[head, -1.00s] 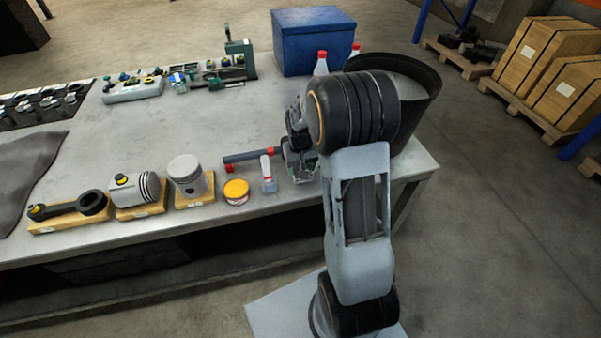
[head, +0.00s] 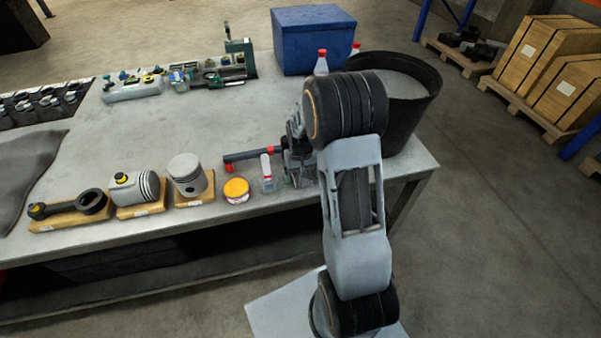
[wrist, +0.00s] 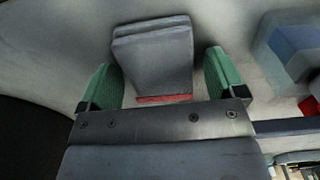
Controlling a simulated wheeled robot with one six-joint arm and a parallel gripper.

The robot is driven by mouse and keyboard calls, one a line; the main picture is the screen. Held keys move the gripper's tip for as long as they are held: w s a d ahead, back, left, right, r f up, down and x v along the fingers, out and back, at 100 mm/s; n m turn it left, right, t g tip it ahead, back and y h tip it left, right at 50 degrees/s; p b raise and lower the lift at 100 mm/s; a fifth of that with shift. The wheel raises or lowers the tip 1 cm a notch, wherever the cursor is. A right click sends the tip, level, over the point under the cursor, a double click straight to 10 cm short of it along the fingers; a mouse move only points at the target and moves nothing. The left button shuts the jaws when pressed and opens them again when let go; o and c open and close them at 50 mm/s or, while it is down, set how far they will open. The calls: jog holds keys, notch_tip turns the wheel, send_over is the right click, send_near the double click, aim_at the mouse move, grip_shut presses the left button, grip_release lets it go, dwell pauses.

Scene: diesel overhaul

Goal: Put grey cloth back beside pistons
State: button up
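A folded grey cloth (wrist: 155,55) with a red strip along its near edge lies on the bench, seen in the wrist view. My gripper (wrist: 163,80) is open, with one green-padded finger on each side of the cloth and gaps showing between. In the head view my gripper (head: 298,165) is low over the bench's right part, and my arm hides the cloth there.
A yellow-lidded tin (head: 236,190), a small red-capped bottle (head: 267,172) and a dark bar (head: 250,155) lie left of my gripper. A black bucket (head: 412,115) stands right behind it. A dark grey sheet (head: 28,175) lies far left. The bench middle is clear.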

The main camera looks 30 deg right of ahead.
notch_tip(320, 180, up, 12)
jog(key=s+a+r+t, duration=0.1)
jog(key=s+a+r, duration=0.1)
jog(key=s, duration=0.3)
jog(key=s+a+r+n+t, duration=0.1)
jog(key=s+a+r, duration=0.2)
jog(key=s, duration=0.3)
jog(key=s+a+r+n+t, duration=0.1)
jog(key=s+a+r+t, duration=0.1)
jog(key=s+a, duration=0.2)
jog(key=shift+s+a+r, duration=0.25)
jog(key=shift+s+a, duration=0.1)
jog(key=shift+s, duration=0.35)
